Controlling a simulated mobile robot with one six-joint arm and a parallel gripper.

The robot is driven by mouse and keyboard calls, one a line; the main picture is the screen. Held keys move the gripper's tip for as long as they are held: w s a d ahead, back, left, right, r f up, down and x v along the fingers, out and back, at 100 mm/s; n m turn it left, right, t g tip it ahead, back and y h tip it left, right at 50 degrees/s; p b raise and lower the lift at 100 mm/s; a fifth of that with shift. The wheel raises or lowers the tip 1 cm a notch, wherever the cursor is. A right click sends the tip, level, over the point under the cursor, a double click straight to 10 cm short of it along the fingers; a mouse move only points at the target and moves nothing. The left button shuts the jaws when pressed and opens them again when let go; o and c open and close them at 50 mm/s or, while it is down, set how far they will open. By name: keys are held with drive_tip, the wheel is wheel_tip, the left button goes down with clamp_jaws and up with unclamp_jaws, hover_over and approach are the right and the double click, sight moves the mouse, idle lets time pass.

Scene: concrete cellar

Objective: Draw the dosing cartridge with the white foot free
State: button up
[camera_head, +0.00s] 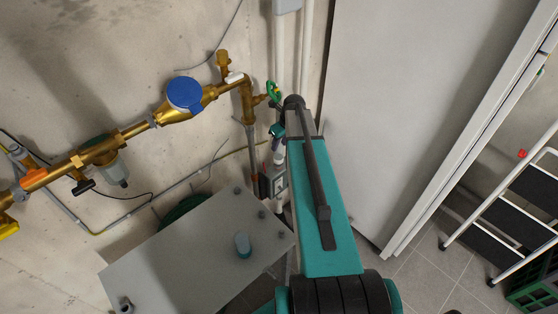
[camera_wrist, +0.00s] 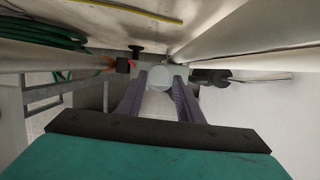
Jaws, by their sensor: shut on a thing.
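In the head view my gripper (camera_head: 276,146) is small and partly hidden behind my own arm, low by the wall pipes. A whitish piece (camera_head: 279,158) shows just under the fingers, above a grey fitting (camera_head: 274,181). I cannot tell whether the cartridge still touches that fitting.
Brass pipework with a blue-capped meter (camera_head: 184,94) runs along the wall at left. A grey cabinet top (camera_head: 190,265) with knobs stands below it. A large pale door panel (camera_head: 420,90) is close at right. A step ladder (camera_head: 520,200) and green crate (camera_head: 535,285) stand farther right.

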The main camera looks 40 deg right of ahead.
drive_tip(key=shift+r+p, duration=0.65)
drive_tip(key=shift+r, duration=0.65)
drive_tip(key=shift+f, duration=0.1)
